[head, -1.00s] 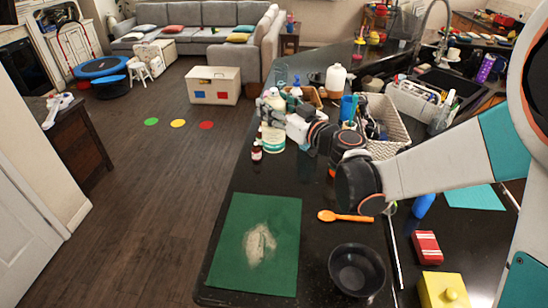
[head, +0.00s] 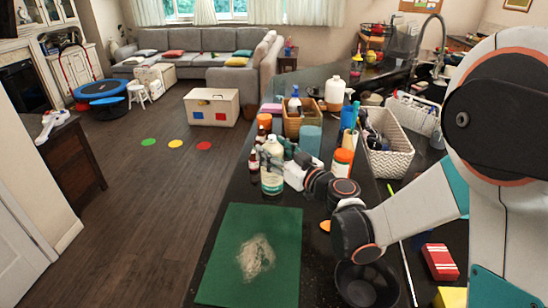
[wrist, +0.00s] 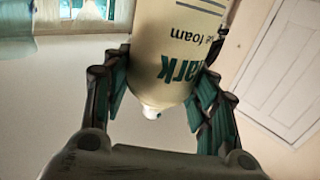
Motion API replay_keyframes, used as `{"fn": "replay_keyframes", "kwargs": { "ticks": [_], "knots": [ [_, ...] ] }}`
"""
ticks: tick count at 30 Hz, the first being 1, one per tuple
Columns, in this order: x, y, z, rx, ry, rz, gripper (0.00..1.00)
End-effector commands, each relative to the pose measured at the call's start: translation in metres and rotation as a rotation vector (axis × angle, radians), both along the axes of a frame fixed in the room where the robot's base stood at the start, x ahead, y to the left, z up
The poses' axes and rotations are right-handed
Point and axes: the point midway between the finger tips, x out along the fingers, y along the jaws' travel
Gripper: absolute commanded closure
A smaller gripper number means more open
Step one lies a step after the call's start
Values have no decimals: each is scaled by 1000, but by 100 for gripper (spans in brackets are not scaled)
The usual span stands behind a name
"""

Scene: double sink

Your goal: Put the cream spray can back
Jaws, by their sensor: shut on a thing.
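The cream spray can (head: 272,168) is a cream-white can with a teal label, upright near the left edge of the dark counter in the head view. My gripper (head: 287,152) reaches it from the right and is shut on it. In the wrist view the can (wrist: 178,50) stands between the two dark green fingers of my gripper (wrist: 160,80), its "foam" lettering upside down. Its rounded end with a small white tip points towards the wrist. I cannot tell whether its base touches the counter. My forearm and wrist hide some of the counter behind.
Small dark red bottles (head: 255,160) stand close left of the can. A brown basket (head: 300,124), a blue-grey cylinder (head: 310,140) and a white basket (head: 388,160) stand behind and right. A green mat (head: 225,255) with pale powder and a black bowl (head: 366,285) lie nearer.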

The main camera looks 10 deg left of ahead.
Motion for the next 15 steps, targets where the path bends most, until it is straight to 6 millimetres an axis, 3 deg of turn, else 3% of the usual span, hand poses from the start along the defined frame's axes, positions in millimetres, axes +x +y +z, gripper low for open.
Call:
{"fn": "replay_keyframes", "kwargs": {
  "ticks": [11,12,14,15],
  "knots": [
    [0,0,-3,1,1,0,100],
    [0,0,-3,0,0,0,40],
    [0,0,-2,0,0,0,27],
    [0,0,-2,0,0,0,27]
  ]
}}
